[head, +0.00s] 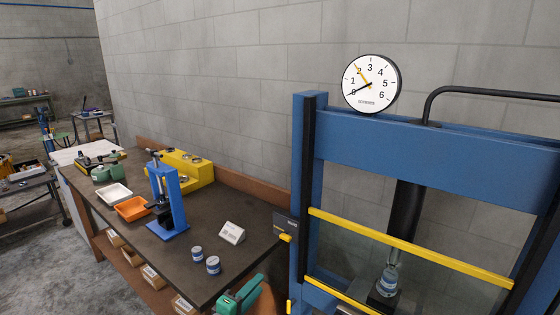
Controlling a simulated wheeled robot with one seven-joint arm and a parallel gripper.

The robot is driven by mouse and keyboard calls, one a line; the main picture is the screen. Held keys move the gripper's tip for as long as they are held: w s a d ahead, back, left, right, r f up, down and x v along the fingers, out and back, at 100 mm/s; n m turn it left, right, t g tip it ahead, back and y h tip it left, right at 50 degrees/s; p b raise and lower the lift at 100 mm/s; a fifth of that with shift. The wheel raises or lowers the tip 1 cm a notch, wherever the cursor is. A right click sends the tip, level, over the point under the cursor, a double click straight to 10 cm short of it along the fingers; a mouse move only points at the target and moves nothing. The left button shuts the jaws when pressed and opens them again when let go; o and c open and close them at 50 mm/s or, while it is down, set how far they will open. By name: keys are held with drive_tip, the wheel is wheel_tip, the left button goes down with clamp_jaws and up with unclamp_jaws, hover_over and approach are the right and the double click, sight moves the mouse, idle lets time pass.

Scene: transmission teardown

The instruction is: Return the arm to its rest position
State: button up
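Neither my arm nor my gripper can be made out in the head view, so I cannot see the gripper's pose or whether it holds anything. A large blue press frame (430,165) with yellow bars stands at the right. A round gauge (371,84) sits on top of it. A dark ram (405,222) comes down inside the frame, above a small grey and blue part (388,281) on a dark block.
A dark workbench (120,215) runs along the wall at left, with a small blue press (168,200), an orange tray (131,209), a white tray (114,192), a yellow block (187,170) and two small cans (213,265). A green tool (240,296) is at its near corner. Floor shows at left.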

drive_tip(key=s+f+y, duration=0.5)
drive_tip(key=s+f, duration=0.6)
drive_tip(key=f, duration=0.4)
drive_tip(key=s+f+m+g+y, duration=0.1)
drive_tip(key=s+f, duration=0.2)
drive_tip(key=s, duration=0.4)
drive_tip(key=s+f+m+y, duration=0.1)
drive_tip(key=s+f+m, duration=0.15)
drive_tip(key=s, duration=0.35)
drive_tip(key=s+d+r+m, duration=0.2)
drive_tip(key=s+r, duration=0.1)
drive_tip(key=s, duration=0.5)
drive_tip(key=s+d+r+m+t, duration=0.1)
drive_tip(key=s+d+r+m, duration=0.2)
drive_tip(key=s, duration=0.6)
drive_tip(key=s+d+r+m, duration=0.3)
drive_tip(key=s+r, duration=0.1)
drive_tip(key=s, duration=0.5)
drive_tip(key=shift+s+r+t+y, duration=0.15)
drive_tip(key=shift+r+t+y, duration=0.15)
drive_tip(key=shift+y, duration=0.1)
drive_tip(key=shift+d, duration=0.1)
